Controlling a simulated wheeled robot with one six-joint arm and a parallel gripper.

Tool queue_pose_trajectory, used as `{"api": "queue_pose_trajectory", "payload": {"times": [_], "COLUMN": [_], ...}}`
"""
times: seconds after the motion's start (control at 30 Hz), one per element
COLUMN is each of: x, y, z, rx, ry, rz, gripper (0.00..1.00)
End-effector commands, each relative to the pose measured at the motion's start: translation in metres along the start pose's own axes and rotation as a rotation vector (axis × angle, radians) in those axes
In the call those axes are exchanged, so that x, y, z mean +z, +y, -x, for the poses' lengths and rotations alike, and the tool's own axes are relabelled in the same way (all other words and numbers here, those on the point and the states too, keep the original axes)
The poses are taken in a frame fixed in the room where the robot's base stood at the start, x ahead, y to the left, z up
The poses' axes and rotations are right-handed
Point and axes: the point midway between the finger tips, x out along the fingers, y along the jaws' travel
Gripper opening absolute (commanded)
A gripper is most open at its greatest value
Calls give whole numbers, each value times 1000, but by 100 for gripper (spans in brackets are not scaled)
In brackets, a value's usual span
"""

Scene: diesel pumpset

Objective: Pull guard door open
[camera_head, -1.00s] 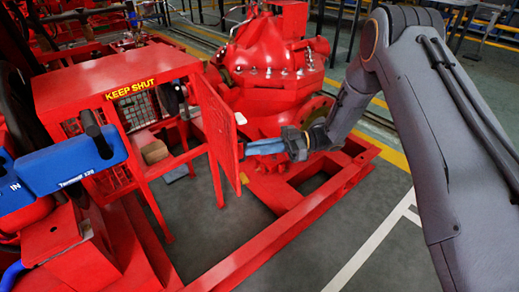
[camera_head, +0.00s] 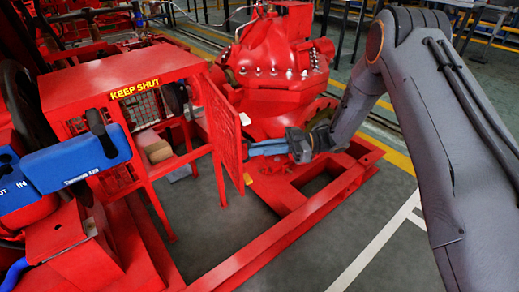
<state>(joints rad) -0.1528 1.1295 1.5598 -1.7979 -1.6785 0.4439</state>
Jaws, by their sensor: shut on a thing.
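The red guard door (camera_head: 222,125) stands swung open from the red guard box (camera_head: 130,88), which carries a yellow KEEP SHUT label (camera_head: 135,89). The door is seen at a steep angle, and the box's inside shows to its left. My gripper (camera_head: 250,150) reaches in from the right, with its blue fingers at the door's outer edge. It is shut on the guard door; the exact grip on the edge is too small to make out.
A large red pump casing (camera_head: 275,60) stands behind the door. A red base rail (camera_head: 270,245) runs along the floor below. A blue part (camera_head: 75,160) sits at the left. Grey floor with a white line (camera_head: 375,255) lies open at the lower right.

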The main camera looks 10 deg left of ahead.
Motion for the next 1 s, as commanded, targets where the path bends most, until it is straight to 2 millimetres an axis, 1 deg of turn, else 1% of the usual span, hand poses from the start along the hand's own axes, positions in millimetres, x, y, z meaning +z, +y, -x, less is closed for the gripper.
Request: {"api": "queue_pose_trajectory", "payload": {"times": [0.03,0.33,0.37,0.43,0.47,0.77,0.87,1.0], "x": [-3,-4,-4,-3,-3,-1,-1,-2], "y": [1,1,1,1,1,0,1,0], "z": [0,0,0,0,0,1,9,31], "rx": [1,0,0,0,0,0,1,2], "ry": [5,5,5,4,4,2,2,3], "rz": [3,3,3,3,3,1,2,2], "gripper": [0,0,14,26,28,28,28,28]}}
